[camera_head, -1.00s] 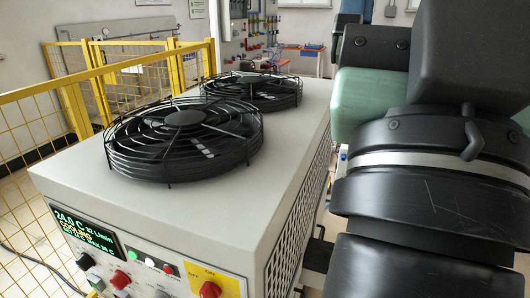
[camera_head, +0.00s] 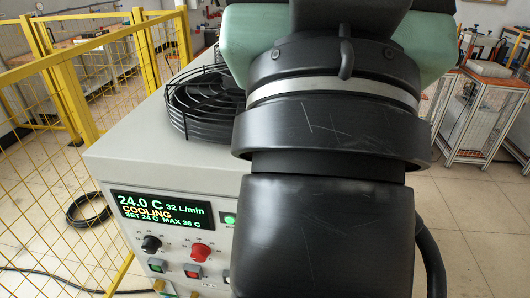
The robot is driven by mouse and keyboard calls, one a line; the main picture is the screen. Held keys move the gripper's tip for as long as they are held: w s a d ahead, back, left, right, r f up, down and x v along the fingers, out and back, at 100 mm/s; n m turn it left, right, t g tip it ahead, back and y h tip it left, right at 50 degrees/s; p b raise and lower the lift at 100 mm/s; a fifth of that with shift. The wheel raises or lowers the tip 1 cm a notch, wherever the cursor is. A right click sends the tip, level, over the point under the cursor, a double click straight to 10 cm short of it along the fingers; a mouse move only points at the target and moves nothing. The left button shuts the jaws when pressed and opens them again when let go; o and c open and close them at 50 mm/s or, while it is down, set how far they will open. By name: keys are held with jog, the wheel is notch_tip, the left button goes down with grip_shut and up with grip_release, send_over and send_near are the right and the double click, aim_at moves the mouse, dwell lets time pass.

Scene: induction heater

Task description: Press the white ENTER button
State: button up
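The heater's control panel (camera_head: 180,238) is on the front of a grey cabinet at lower centre-left. Its lit display (camera_head: 162,211) reads 24.0 C, 32 L/min, COOLING. A lit green button (camera_head: 229,219) sits just right of the display, at the edge of my arm. A pale button (camera_head: 227,277) shows only partly lower down, label unreadable. My black and green arm fills the centre in front of the cabinet. My gripper is not in view.
A black knob (camera_head: 151,244), a red knob (camera_head: 201,251), a green button (camera_head: 157,265) and a red button (camera_head: 192,271) are on the panel. A black fan guard (camera_head: 203,105) tops the cabinet. Yellow mesh fencing (camera_head: 60,95) stands left. Open floor lies right, before a workbench (camera_head: 480,105).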

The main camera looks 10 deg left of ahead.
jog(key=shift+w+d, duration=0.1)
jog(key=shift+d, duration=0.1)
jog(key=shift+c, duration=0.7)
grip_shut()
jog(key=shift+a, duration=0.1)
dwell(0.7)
